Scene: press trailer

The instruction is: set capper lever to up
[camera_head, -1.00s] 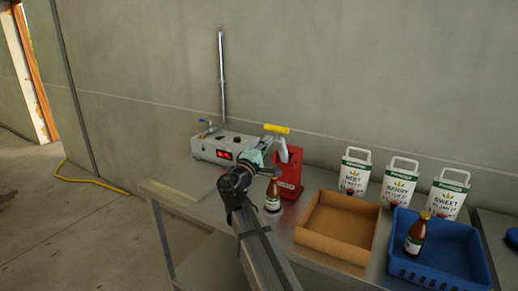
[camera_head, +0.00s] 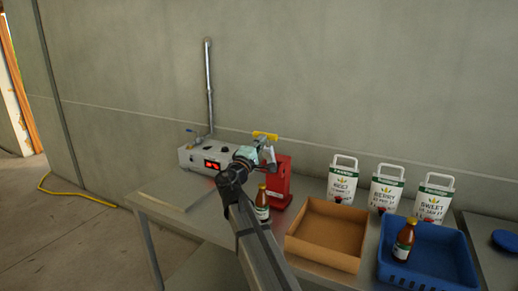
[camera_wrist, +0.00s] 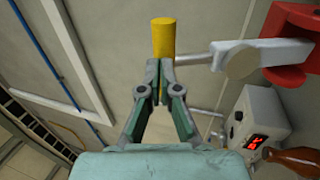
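The capper is a red stand (camera_head: 278,182) on the table, with a light grey lever arm that ends in a yellow bar handle (camera_head: 265,135). The handle is above the level of the red stand's top. In the wrist view the yellow handle (camera_wrist: 163,38) rises beyond my fingertips, and the grey lever arm (camera_wrist: 235,58) runs right to the red stand (camera_wrist: 292,40). My gripper (camera_wrist: 159,75) has its fingertips close together on the handle's lower end, with a yellow strip showing between them. In the head view my gripper (camera_head: 263,152) is just below the handle, partly hidden by my arm.
A brown bottle (camera_head: 262,205) stands in front of the capper. A grey device with a red display (camera_head: 190,157) and tall pipe is left. An empty cardboard box (camera_head: 300,250), a blue crate (camera_head: 390,268) holding a bottle, and white pouches (camera_head: 388,184) are right.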

